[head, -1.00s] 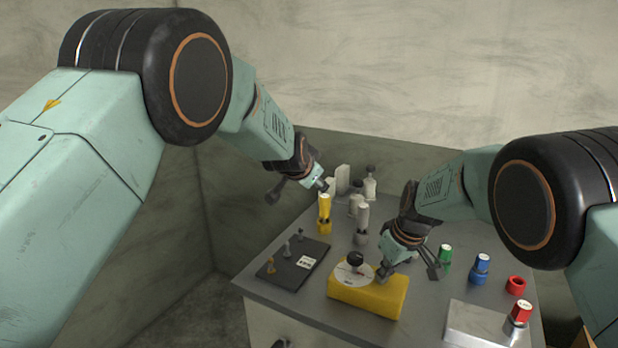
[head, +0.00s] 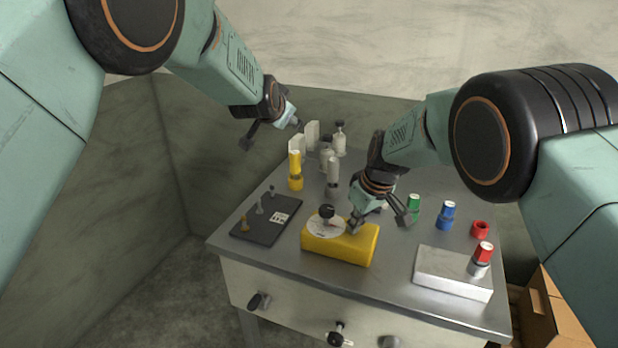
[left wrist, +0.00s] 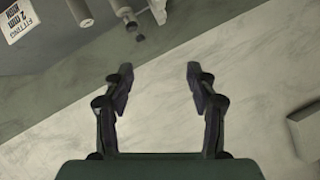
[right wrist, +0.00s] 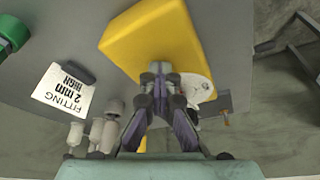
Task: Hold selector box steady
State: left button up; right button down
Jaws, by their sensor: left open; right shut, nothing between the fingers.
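The selector box is a yellow block (head: 338,247) with a white round dial and a black knob (head: 326,212) on its top, near the front of the grey table. My right gripper (head: 354,227) is shut and empty at the box's top, right of the dial; I cannot tell whether it touches. In the right wrist view the closed fingertips (right wrist: 160,72) overlap the yellow box (right wrist: 150,38), and the dial (right wrist: 198,88) is partly hidden behind them. My left gripper (head: 296,122) is in the air over the table's back left. Its fingers (left wrist: 160,72) stand open and empty.
A dark tray (head: 262,232) with small pegs lies left of the box. Yellow (head: 295,170) and grey bottles stand behind. Green, blue (head: 446,215) and red (head: 480,229) items stand right, by a pale block (head: 445,270) bearing a red-capped piece. A cardboard box (head: 548,310) is beside the table.

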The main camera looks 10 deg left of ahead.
aim_at(327, 208)
pick_arm(q)
jog(key=s+d+f+m+g+h, duration=0.1)
jog(key=s+d+f+g, duration=0.3)
jog(key=s, duration=0.3)
jog(key=s+d+f+m+g+h, duration=0.1)
jog(key=s+d+f+g+h, duration=0.1)
jog(key=s+d+g, duration=0.4)
jog(key=shift+t, duration=0.5)
jog(key=x, duration=0.3)
jog(key=a+x, duration=0.1)
jog(key=x, duration=0.3)
jog(key=a+f+x, duration=0.1)
jog(key=x, duration=0.2)
jog(key=shift+s+f, duration=0.2)
jog(key=c, duration=1.2)
jog(key=shift+o, duration=0.2)
jog(key=shift+s+d+n+y, duration=0.15)
jog(key=shift+n+y, duration=0.45)
jog(key=shift+n, duration=0.6)
jog(key=shift+f+n+t+y, duration=0.1)
jog(key=shift+n+t+y, duration=0.35)
jog(key=shift+n, duration=1.35)
